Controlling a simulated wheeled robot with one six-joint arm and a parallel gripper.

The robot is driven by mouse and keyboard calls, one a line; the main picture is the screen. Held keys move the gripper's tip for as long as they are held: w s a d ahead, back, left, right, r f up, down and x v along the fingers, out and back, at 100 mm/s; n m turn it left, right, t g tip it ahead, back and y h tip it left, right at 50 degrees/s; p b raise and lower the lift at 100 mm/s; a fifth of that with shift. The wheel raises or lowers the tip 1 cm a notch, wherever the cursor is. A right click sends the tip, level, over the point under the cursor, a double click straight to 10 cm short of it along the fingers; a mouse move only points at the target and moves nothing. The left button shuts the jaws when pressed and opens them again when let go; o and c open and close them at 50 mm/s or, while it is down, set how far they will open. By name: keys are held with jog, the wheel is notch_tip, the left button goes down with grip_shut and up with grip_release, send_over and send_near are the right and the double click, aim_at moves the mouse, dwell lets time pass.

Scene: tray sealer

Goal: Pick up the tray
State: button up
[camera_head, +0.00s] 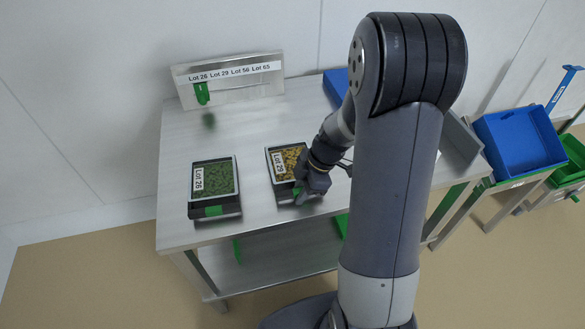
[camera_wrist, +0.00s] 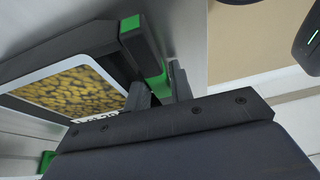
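A black tray (camera_head: 272,168) with yellow-brown contents under film, labelled Lot 29, sits on the steel table. A second black tray (camera_head: 215,215) with green contents, labelled Lot 26, stands to its left. My gripper (camera_head: 303,196) is at the front of the Lot 29 tray and hides its front right part. In the wrist view, two dark fingers (camera_wrist: 160,88) stand a little apart at the tray's green-marked front edge (camera_wrist: 156,84). Whether they press on it cannot be told. The tray's yellow contents show there on the left (camera_wrist: 70,85).
My arm hides the table's right part. Blue (camera_head: 520,140) and green (camera_head: 572,160) bins stand at the right. Clear table lies between the trays and the board.

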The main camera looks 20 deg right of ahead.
jog(key=shift+f+b, duration=0.2)
jog(key=shift+b, duration=0.2)
grip_shut()
dwell(1.4)
